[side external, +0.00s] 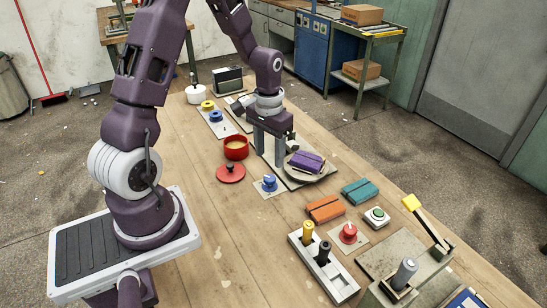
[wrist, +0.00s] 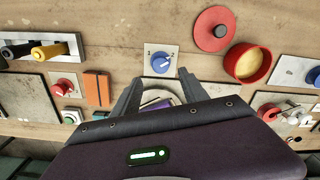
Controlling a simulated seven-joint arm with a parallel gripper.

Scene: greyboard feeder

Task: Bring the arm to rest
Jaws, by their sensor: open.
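My gripper (side external: 270,154) is open, its two grey fingers pointing down over the grey board at the middle of the wooden table (side external: 195,190). Nothing shows between the fingers in the side view. A purple block (side external: 306,161) lies on a round pale plate (side external: 313,177) just right of the fingers. In the wrist view my spread fingers (wrist: 158,88) frame part of the plate and the purple block (wrist: 158,104); the gripper body hides the rest. I cannot tell whether the fingers touch the plate.
A blue dial (side external: 269,183), a red pot (side external: 236,147) and its lid (side external: 231,172) stand close by. Orange (side external: 325,208) and teal (side external: 360,191) blocks, buttons and levers lie toward the front right. The table's left front area is clear.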

